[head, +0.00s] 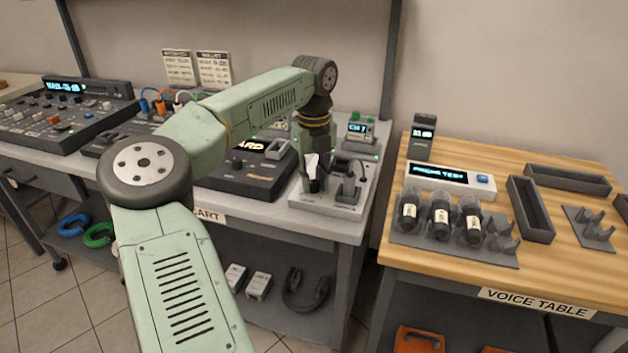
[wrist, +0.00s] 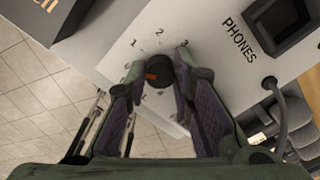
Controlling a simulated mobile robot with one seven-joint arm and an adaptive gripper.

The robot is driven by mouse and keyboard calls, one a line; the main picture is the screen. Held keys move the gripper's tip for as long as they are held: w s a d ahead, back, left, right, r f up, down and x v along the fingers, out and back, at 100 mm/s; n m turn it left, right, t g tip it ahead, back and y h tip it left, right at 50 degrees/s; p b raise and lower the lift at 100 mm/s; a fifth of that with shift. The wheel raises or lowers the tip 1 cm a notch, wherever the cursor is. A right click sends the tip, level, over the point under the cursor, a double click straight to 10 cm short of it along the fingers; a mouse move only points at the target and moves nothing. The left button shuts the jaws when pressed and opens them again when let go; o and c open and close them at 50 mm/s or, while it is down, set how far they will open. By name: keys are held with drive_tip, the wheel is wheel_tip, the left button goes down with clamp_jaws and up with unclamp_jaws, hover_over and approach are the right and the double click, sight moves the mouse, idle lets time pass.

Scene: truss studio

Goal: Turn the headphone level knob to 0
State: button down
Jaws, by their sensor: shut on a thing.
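The headphone level knob (wrist: 161,70) is a small black round knob with an orange pointer mark, on a light panel marked PHONES. Its pointer faces left, slightly downward in the wrist view. Printed 1, 2 and 3 arc above it; the marks at its left are small and partly covered by a finger. My gripper (wrist: 158,82) has a finger on each side of the knob and is shut on it. In the head view my gripper (head: 313,186) is down at the pale phones unit (head: 325,207) on the cart; the knob is hidden there.
A dark socket (wrist: 283,20) and a grey cable (wrist: 283,118) are right of the knob. A dark console (head: 245,187) stands left of the unit, and a small CH display (head: 360,130) behind it. The wooden voice table (head: 560,265) with microphones stands to the right.

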sight(315, 182)
drive_tip(key=shift+n, duration=1.2)
drive_tip(key=c, duration=1.4)
unclamp_jaws()
drive_tip(key=shift+o, duration=0.2)
drive_tip(key=shift+r, duration=0.1)
wheel_tip(315, 182, up, 12)
